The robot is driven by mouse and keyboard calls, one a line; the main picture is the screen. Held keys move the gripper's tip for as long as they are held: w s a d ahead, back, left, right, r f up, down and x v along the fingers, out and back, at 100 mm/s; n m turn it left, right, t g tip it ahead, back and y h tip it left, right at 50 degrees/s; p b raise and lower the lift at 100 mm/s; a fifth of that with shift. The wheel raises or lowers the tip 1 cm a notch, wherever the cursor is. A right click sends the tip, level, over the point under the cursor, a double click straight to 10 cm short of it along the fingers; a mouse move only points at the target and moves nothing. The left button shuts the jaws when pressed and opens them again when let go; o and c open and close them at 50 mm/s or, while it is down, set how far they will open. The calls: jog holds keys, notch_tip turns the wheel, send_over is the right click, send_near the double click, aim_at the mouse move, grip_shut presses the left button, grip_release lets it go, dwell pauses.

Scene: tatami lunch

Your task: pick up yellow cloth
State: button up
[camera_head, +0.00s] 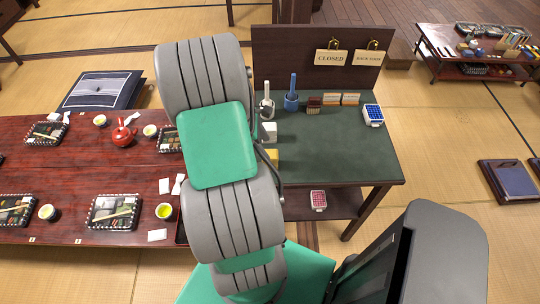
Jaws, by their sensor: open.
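A yellow piece (273,155), which looks like the yellow cloth, lies on the dark green top of a wooden stand (335,152). Only its right part shows at the stand's left side. My arm crosses in front and hides the rest of it. My gripper is not clearly seen; my arm links cover that area, so its distance from the cloth cannot be told.
A white folded item (269,132) lies just behind the yellow piece. A low red table (80,190) with trays and cups is left. The stand's front right is clear.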

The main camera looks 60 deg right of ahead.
aim_at(273, 158)
jog(key=p+x, duration=0.1)
jog(key=x, duration=0.7)
jog(key=shift+s+a, duration=0.15)
jog(key=shift+s, duration=0.05)
jog(key=shift+r, duration=0.1)
grip_shut()
